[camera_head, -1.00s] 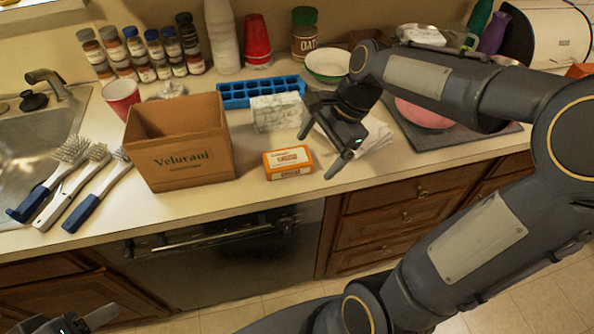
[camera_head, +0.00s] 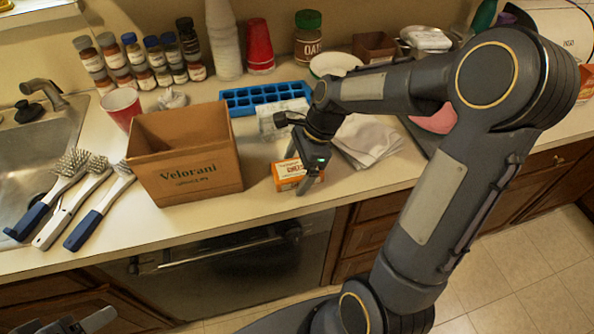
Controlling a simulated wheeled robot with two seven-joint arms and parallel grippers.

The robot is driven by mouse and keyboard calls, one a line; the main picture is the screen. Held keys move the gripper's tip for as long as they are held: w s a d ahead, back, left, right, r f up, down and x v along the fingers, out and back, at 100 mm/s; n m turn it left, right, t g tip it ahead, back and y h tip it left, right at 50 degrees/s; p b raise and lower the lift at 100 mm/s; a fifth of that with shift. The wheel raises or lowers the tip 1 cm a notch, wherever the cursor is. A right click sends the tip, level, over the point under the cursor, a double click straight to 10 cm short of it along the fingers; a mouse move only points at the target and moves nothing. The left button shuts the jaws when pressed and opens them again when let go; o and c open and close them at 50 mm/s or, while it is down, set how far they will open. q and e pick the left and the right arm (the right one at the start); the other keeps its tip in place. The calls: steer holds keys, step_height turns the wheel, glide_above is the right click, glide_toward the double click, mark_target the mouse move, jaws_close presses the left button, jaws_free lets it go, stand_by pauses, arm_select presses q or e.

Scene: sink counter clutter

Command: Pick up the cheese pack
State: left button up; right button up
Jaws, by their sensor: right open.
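The cheese pack, an orange and white box (camera_head: 287,176), lies on the counter just right of the cardboard box. My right gripper (camera_head: 300,170) is open and pointing down at the pack. One finger is in front of the pack's right part and hides some of it. The other finger is behind or above it, and I cannot tell whether either finger touches. My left gripper (camera_head: 85,322) is cut off at the bottom left corner, far from the pack; its opening is unclear.
The Velorani cardboard box (camera_head: 195,165) stands open close left of the pack. A pale patterned block (camera_head: 272,122) and a blue ice tray (camera_head: 262,97) are behind. A white cloth (camera_head: 368,138) lies right. Brushes (camera_head: 95,208) lie by the sink (camera_head: 40,140).

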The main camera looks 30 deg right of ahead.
steer(key=shift+f, duration=0.15)
stand_by(0.3)
steer(key=c, duration=1.2)
